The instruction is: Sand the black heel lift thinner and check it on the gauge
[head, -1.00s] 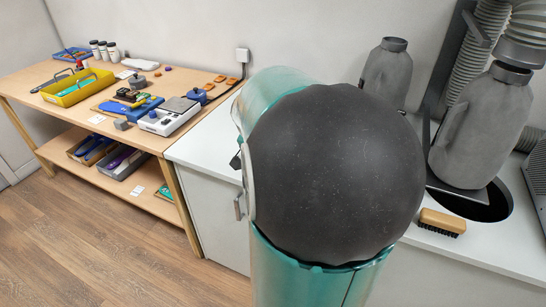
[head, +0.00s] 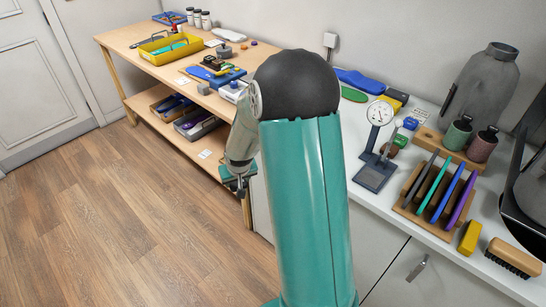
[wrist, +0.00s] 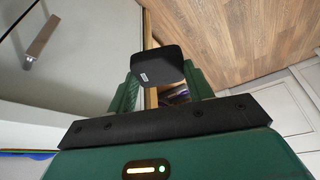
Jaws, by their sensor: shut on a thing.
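The black heel lift (wrist: 157,66) is a small dark block with rounded corners and a tiny white label, seen in the wrist view. My gripper (wrist: 160,82) is shut on it, one green finger at each side. In the head view my gripper (head: 238,184) hangs low at the left of my arm, beside the white counter's end and in front of the workbench; the lift is too small to make out there. The dial gauge (head: 381,112), with a round white face and dark base, stands on the counter to the right of my arm. No sander is clearly seen.
The wooden rack (head: 408,200) of coloured insoles stands right of the gauge, with a yellow block (head: 470,238) and a brush (head: 513,258) in front. The wooden workbench (head: 128,42) holds a yellow tray (head: 170,49) and tools. The floor at left is clear.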

